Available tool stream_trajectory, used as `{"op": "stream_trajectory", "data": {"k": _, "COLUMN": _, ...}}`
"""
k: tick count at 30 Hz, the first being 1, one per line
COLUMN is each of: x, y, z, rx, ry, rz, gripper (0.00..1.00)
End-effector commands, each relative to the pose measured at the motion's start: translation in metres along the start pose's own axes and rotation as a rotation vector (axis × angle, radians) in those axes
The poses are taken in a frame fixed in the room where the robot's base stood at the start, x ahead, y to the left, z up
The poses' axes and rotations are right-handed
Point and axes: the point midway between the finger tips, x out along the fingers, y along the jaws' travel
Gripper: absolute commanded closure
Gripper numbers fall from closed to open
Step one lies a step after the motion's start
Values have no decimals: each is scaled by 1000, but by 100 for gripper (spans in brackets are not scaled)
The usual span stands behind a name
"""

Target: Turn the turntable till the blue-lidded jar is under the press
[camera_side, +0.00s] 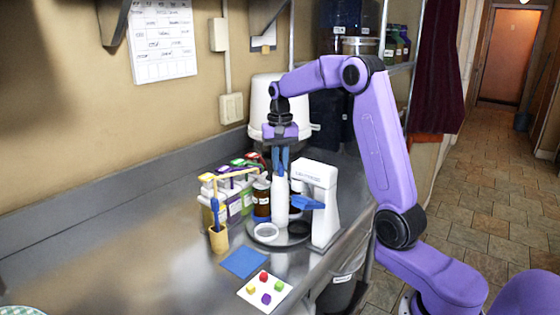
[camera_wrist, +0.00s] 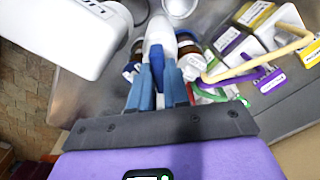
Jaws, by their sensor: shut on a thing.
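My gripper (camera_side: 281,165) points down with blue fingers shut on the top of an upright white post or bottle (camera_side: 281,205) over the dark turntable (camera_side: 285,240). The wrist view shows the white post (camera_wrist: 158,32) between the fingers. A brown jar (camera_side: 262,203) with a pale label stands left of the post. The wrist view shows a brown jar (camera_wrist: 187,48) right of it.
A white ring-shaped dish (camera_side: 265,231) is at the turntable's front left. Several coloured-label cartons (camera_side: 240,198) and a yellow bar crowd behind left. A tan cup (camera_side: 218,239) holds a blue-handled tool.

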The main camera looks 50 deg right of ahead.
Motion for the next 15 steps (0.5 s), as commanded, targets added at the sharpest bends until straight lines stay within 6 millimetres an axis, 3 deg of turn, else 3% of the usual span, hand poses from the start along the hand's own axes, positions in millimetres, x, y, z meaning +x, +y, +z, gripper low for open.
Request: {"op": "stream_trajectory", "data": {"k": 15, "x": -2, "y": -1, "z": -1, "rx": 36, "ry": 8, "rz": -3, "gripper": 100}}
